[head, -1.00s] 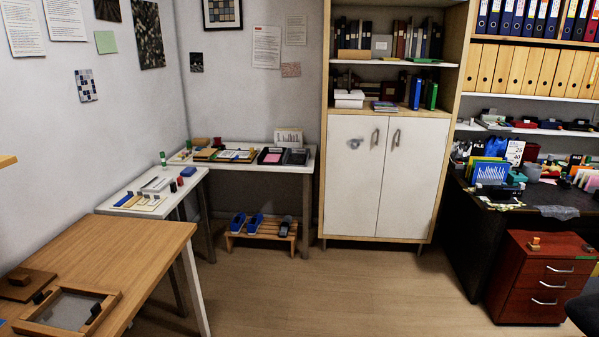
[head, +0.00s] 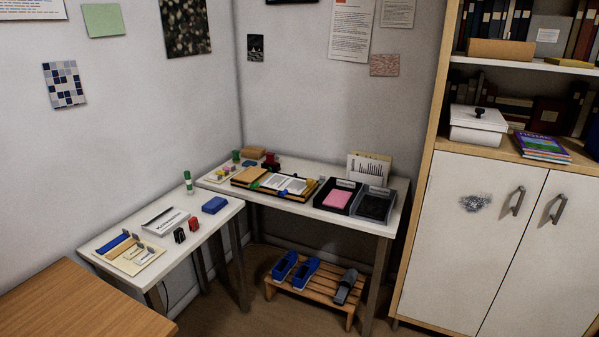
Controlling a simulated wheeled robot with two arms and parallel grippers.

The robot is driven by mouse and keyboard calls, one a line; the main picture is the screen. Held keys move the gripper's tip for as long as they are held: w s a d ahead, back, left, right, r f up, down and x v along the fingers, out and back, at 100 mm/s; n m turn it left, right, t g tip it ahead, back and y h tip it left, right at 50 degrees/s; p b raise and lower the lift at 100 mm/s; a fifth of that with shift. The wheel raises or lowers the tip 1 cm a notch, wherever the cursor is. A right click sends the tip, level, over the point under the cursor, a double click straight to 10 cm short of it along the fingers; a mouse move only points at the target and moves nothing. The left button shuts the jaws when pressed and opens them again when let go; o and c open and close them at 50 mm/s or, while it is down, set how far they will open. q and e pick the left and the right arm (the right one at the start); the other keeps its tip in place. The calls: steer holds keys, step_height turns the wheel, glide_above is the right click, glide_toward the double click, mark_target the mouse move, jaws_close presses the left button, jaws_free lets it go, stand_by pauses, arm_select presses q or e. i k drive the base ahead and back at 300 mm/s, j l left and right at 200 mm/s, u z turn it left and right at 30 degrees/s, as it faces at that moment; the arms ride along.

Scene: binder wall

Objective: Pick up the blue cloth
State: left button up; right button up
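I cannot make out a thing that is surely the blue cloth. A small flat blue block-like item (head: 214,205) lies at the back right of the near white table (head: 222,225); I cannot tell whether it is folded cloth or a pad. A long blue item (head: 113,242) lies at that table's left end. Neither of my grippers is in view.
A wooden table (head: 85,310) fills the lower left. A second white table (head: 340,220) holds black trays and an open book. A white-doored cabinet (head: 480,240) stands right.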

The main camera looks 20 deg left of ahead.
mark_target(215, 204)
steer(key=i+u, duration=0.3)
steer(key=i, duration=0.15)
steer(key=i+u, duration=0.35)
steer(key=i, duration=0.15)
steer(key=i+l+u, duration=0.3)
steer(key=i, duration=0.15)
